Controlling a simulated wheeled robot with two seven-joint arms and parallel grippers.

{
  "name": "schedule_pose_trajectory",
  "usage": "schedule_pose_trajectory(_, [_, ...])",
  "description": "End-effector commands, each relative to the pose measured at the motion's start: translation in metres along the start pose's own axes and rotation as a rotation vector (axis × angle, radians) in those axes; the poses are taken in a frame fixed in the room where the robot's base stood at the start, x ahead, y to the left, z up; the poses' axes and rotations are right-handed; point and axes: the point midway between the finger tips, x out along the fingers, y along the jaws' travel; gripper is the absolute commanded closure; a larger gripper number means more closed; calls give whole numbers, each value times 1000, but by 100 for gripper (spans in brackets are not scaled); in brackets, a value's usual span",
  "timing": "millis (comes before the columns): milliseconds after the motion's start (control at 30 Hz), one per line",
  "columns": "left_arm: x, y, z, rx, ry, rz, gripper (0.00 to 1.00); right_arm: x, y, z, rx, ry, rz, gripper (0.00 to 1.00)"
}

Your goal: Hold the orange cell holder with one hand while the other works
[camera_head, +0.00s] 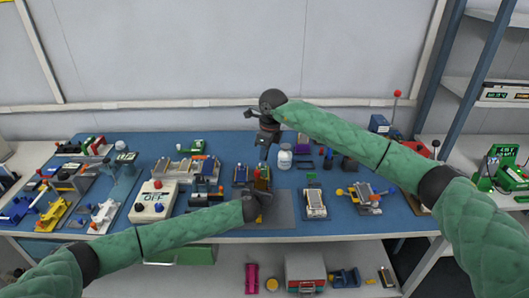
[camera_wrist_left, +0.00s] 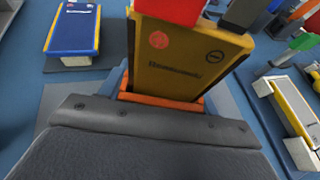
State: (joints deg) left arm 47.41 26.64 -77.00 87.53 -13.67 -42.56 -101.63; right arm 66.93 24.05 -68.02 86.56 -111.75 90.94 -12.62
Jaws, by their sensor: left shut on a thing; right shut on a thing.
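The orange cell holder (camera_wrist_left: 160,102) shows as a low strip in the left wrist view, mostly hidden behind my left gripper. A gold pouch cell (camera_wrist_left: 190,58) stands upright in it, with a red tab and a dark part at its top edge; it also shows in the head view (camera_head: 262,185). My left gripper (camera_head: 261,200) is low at the mat and shut on the holder. My right gripper (camera_head: 264,156) points down from above and is shut at the top of the cell; its exact contact is too small to see.
A white box with an OFF label (camera_head: 153,203) stands left of my left gripper. A white and yellow device (camera_head: 314,204) is on the right. Several devices crowd the blue mat's left end. A grey plate (camera_head: 283,212) is mostly bare.

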Motion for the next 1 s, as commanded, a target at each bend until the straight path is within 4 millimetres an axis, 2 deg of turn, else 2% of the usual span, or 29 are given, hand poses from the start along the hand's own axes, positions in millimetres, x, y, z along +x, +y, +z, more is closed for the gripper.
schedule_pose_trajectory(700, [0,0,0,0,0,0,61,48,2,-8,0,0,1,100])
schedule_pose_trajectory(1000, [0,0,0,0,0,0,61,57,2,-9,0,0,1,100])
